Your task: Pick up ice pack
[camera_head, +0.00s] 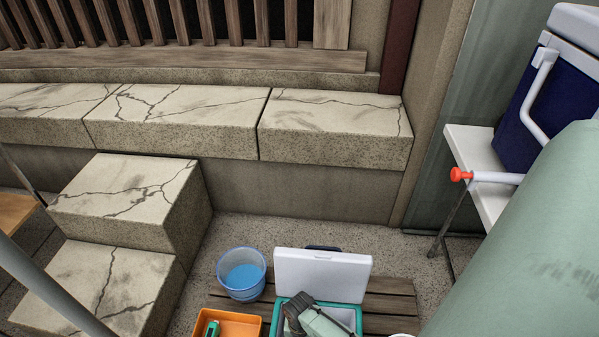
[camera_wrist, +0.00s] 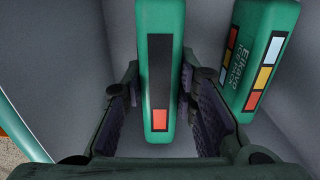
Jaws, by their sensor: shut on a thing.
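A green ice pack (camera_wrist: 160,28) with a dark panel and a red square stands in the middle of the wrist view. My gripper (camera_wrist: 161,85) has one finger on each side of it and is shut on it. A second green ice pack (camera_wrist: 264,60) with lettering and coloured squares leans at the right, apart from the fingers. Both are inside the grey-walled interior of the teal cooler box (camera_head: 358,317). In the head view its white lid (camera_head: 322,276) stands open, and the ice packs cannot be made out there. My gripper's dark body (camera_head: 296,310) reaches into the box.
A blue bucket (camera_head: 242,274) and an orange tray (camera_head: 236,324) with a small green item stand left of the box on wooden slats (camera_head: 390,303). Stone steps (camera_head: 120,200) are at the left. A blue cooler (camera_head: 545,100) stands on a white table (camera_head: 474,150) at the right.

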